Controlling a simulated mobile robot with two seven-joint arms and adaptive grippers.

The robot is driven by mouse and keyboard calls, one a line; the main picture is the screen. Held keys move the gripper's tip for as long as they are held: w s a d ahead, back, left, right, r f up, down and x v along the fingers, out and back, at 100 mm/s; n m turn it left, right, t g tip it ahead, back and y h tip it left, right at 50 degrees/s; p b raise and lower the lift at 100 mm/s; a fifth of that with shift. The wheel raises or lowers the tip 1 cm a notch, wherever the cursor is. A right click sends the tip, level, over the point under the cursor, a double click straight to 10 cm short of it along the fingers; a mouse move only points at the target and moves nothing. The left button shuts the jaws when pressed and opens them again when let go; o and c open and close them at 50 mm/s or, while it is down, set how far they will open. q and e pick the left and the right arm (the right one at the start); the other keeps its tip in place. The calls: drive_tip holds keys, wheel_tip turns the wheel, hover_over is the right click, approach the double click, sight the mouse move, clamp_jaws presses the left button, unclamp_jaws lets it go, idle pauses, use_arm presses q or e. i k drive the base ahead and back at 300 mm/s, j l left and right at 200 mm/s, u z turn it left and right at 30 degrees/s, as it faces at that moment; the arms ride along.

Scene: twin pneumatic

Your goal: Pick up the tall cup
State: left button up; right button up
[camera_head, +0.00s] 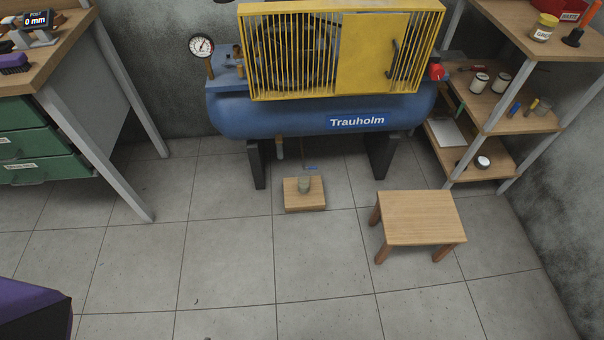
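A small greenish cup (304,185) stands upright on a low wooden block (290,206) on the floor, under the blue compressor tank. It is the only cup I can make out, and it is too small to tell whether it is the tall one. A small blue item lies just behind it. Neither of my grippers shows in the head view.
The blue compressor (270,118) with its yellow cage stands behind the block. A wooden stool (420,217) stands at right, near a shelf rack (520,72). A workbench (85,40) with green drawers stands left. The tiled floor in front is clear.

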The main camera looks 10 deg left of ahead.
sight(303, 176)
drive_tip(key=i+l+u, duration=0.3)
drive_tip(key=i+l, duration=0.15)
drive_tip(key=i, duration=0.2)
drive_tip(key=i+l+u, duration=0.3)
drive_tip(key=i+l, duration=0.3)
